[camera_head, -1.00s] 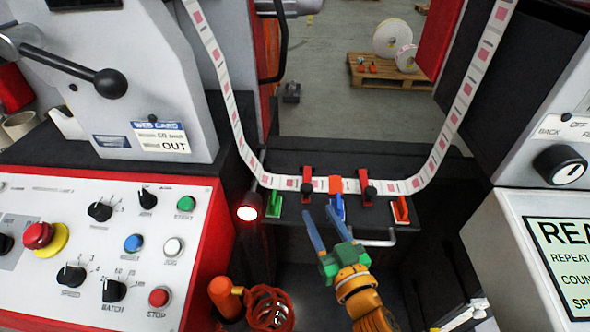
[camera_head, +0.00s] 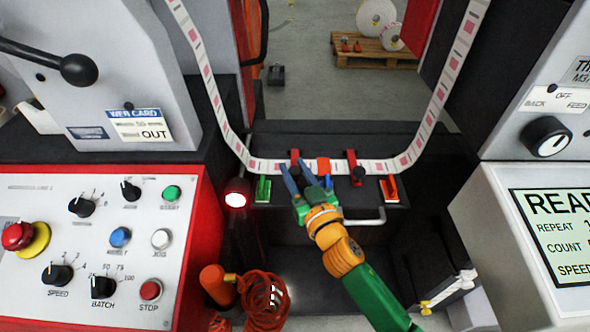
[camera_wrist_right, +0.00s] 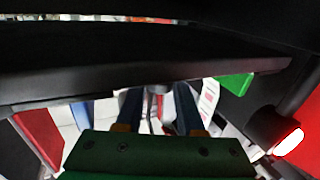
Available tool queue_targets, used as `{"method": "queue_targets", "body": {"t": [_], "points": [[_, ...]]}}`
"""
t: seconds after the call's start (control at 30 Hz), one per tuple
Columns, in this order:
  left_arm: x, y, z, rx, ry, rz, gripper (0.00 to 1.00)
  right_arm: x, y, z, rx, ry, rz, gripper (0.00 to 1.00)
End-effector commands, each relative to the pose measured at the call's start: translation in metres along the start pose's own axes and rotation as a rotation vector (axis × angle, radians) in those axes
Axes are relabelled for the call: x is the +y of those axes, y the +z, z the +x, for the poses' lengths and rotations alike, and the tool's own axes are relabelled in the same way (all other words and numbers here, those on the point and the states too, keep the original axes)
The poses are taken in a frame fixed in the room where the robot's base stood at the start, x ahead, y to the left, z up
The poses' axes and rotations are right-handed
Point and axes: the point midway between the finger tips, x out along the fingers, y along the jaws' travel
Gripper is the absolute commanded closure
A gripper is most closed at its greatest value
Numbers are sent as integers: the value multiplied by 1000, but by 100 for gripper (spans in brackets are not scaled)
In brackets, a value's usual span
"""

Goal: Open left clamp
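The left clamp (camera_head: 295,154) is a red bar across the label web on the black splice table; its lower part and black knob are hidden by my fingers. My right gripper (camera_head: 293,165) comes from below with its two blue fingers apart, their tips at the near end of this clamp. In the right wrist view the fingers (camera_wrist_right: 160,103) stand apart with a small grey-black part between them; contact cannot be told. The right clamp (camera_head: 351,157) is a similar red bar with a black knob (camera_head: 358,174). My left gripper is not in view.
The label web (camera_head: 265,166) runs under the clamps. A green tool (camera_head: 263,189), an orange patch (camera_head: 323,165) and a red-orange tool (camera_head: 389,188) are nearby. A grey handle (camera_head: 366,219) juts from the table front. An orange coiled hose (camera_head: 266,295) and a lit red lamp (camera_head: 236,198) stand left.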

Motion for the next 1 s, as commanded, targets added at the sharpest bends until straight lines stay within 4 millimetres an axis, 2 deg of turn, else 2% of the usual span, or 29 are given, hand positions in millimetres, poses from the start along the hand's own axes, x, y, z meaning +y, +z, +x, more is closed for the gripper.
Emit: {"method": "queue_targets", "body": {"t": [0.03, 0.07, 1.0], "points": [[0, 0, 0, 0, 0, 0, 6, 0, 0, 0, 0, 0, 0, 94], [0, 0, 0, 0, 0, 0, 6, 0, 0, 0, 0, 0, 0, 100], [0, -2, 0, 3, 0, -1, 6, 0, 1, 0, -2, 0, 0, 100]]}}
